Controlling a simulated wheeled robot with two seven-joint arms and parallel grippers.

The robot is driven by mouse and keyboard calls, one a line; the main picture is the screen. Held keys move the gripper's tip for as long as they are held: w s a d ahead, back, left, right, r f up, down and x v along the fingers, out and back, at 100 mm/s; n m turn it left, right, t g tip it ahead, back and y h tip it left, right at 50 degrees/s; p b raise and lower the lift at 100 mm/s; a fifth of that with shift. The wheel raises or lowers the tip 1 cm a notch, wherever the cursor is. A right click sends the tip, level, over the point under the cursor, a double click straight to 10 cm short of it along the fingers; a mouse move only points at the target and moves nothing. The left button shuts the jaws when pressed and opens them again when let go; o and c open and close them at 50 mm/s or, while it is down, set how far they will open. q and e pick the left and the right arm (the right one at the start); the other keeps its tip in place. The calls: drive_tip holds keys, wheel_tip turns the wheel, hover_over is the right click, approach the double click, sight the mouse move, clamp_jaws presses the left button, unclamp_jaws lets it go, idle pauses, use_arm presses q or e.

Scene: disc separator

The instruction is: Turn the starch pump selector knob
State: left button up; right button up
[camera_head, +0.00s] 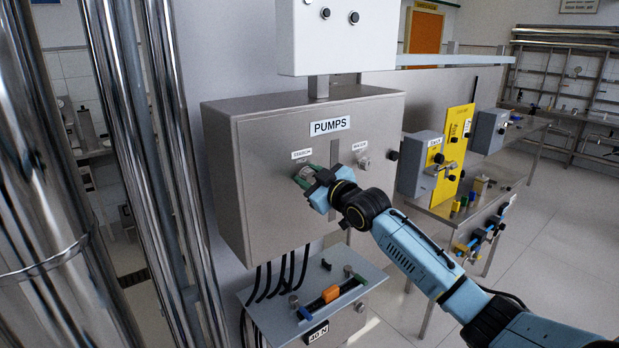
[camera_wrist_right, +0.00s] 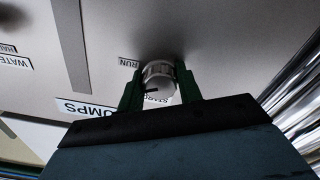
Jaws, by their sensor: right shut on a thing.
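The grey metal PUMPS box (camera_head: 270,190) hangs at the centre of the head view. The starch pump selector knob (camera_wrist_right: 158,78) is a round silver knob with a dark mark, seen between my green fingers in the right wrist view. Its starch label (camera_head: 301,154) sits just above it on the box front. My right gripper (camera_head: 306,174) is shut on the knob, one finger on each side (camera_wrist_right: 160,92). The gripper partly hides the knob in the head view. My left gripper is not in view.
A second knob (camera_head: 364,163) and a black knob (camera_head: 392,155) sit to the right on the box. A small panel (camera_head: 258,303) with coloured parts is below. Shiny vertical pipes (camera_head: 168,150) stand at left.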

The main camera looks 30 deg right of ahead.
drive_tip(key=n+p, duration=0.1)
drive_tip(key=n, duration=0.5)
drive_tip(key=shift+n+p, duration=0.3)
drive_tip(key=shift+p, duration=0.05)
drive_tip(key=n+p, duration=0.1)
drive_tip(key=n, duration=0.5)
idle(0.4)
drive_tip(key=o, duration=1)
drive_tip(key=s+d+b, duration=0.1)
drive_tip(key=s+b, duration=0.2)
drive_tip(key=s, duration=1)
drive_tip(key=shift+s, duration=0.2)
